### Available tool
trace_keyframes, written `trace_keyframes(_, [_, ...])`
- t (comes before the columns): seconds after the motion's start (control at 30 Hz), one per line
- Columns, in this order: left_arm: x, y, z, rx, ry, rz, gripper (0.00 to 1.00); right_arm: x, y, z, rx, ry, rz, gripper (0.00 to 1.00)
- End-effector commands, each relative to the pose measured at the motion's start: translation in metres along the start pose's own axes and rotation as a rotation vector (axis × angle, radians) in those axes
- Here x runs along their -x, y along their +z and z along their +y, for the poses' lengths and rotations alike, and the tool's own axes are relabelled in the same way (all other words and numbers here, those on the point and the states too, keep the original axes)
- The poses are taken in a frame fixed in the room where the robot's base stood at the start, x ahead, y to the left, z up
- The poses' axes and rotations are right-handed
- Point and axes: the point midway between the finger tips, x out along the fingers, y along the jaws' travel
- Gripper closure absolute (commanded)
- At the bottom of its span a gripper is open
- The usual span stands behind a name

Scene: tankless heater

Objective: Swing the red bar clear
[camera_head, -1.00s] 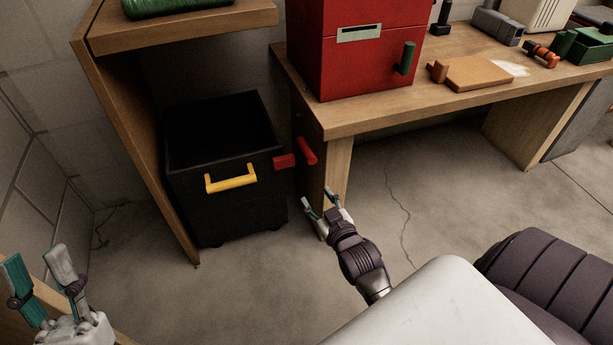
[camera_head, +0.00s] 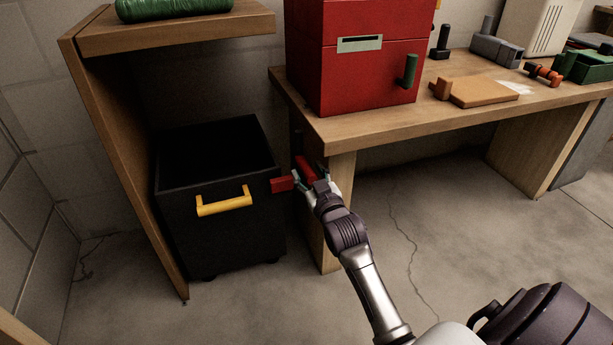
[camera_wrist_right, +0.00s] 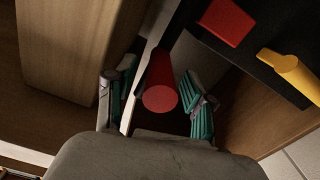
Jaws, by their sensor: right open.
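The red bar (camera_head: 305,168) sticks out at the left end of the workbench, beside the black bin. In the right wrist view its round red end (camera_wrist_right: 160,98) lies between the fingers. My right gripper (camera_head: 313,184) is at the bar, with its open fingers on either side of it; I cannot tell whether they touch it. The fingers also show in the right wrist view (camera_wrist_right: 162,95). A second red piece (camera_head: 282,184) projects at the bin's right front edge, and it shows in the right wrist view (camera_wrist_right: 227,22) too. My left gripper is out of view.
The black bin (camera_head: 225,235) with a yellow handle (camera_head: 224,202) stands left of the bar, under a wooden shelf (camera_head: 180,32). The workbench (camera_head: 400,122) carries a red cabinet (camera_head: 360,75) and tools. Its wooden leg (camera_head: 340,172) is close to my gripper. Bare floor lies in front.

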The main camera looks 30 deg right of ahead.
Motion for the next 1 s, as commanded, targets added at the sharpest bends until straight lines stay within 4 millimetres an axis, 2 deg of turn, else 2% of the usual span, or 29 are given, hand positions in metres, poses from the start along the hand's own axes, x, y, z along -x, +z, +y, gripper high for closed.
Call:
trace_keyframes(0.2, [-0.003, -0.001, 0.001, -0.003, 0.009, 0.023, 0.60, -0.017, 0.001, 0.000, 0.001, 0.000, 0.000, 0.46])
trace_keyframes(0.5, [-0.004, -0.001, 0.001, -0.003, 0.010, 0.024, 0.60, -0.019, 0.000, 0.000, 0.000, -0.001, -0.001, 0.48])
trace_keyframes(0.8, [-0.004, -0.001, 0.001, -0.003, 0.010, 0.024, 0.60, -0.018, 0.000, 0.000, 0.000, -0.001, 0.000, 0.98])
trace_keyframes(1.0, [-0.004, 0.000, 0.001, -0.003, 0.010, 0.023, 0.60, -0.018, 0.000, 0.000, -0.001, -0.001, 0.000, 1.00])
